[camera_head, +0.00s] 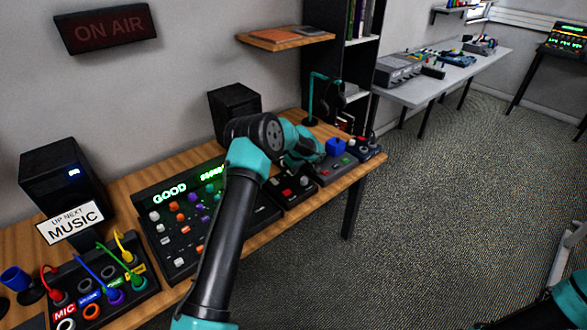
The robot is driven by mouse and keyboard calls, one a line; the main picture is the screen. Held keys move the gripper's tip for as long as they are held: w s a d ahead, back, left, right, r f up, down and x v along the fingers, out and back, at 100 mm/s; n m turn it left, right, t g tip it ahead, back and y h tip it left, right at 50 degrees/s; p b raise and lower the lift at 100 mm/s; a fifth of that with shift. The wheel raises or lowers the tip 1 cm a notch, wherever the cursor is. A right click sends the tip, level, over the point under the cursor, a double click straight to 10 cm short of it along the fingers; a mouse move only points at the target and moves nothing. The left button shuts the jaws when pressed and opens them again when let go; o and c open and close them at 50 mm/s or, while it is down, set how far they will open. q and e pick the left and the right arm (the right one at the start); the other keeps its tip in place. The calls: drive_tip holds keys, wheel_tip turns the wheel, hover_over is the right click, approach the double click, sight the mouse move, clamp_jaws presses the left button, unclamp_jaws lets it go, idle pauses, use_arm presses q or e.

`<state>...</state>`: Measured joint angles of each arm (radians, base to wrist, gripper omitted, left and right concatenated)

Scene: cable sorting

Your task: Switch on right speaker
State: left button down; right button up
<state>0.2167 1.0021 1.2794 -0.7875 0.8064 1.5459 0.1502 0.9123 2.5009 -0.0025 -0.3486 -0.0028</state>
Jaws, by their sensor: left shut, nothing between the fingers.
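The right speaker (233,101) is a black box at the back of the wooden desk, against the wall. My left arm partly covers its lower part, and no light shows on its visible part. The left speaker (62,172) is a larger black box at the left with a small blue light on its front. My left gripper (306,158) is over the desk, to the right of the right speaker and apart from it. It is shut and empty, and its fingertips are hard to make out. Only part of my right arm shows at the lower right corner; its gripper is out of view.
A mixing console (170,225) with a green display and a cable panel (95,290) fill the desk's left and middle. Small button boxes (337,168) lie near the gripper. A headphone stand (310,105) stands behind it. Open carpet (440,200) lies to the right.

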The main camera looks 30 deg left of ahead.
use_arm(q)
drive_tip(key=shift+s+d+f, duration=0.1)
drive_tip(key=shift+d+f, duration=0.05)
drive_tip(key=shift+f, duration=0.25)
drive_tip(key=shift+r, duration=0.15)
drive_tip(key=shift+r, duration=0.75)
drive_tip(key=shift+r, duration=0.1)
drive_tip(key=shift+r, duration=0.25)
drive_tip(key=d+v, duration=0.2)
drive_tip(key=v, duration=1.1)
drive_tip(key=shift+s+f, duration=0.25)
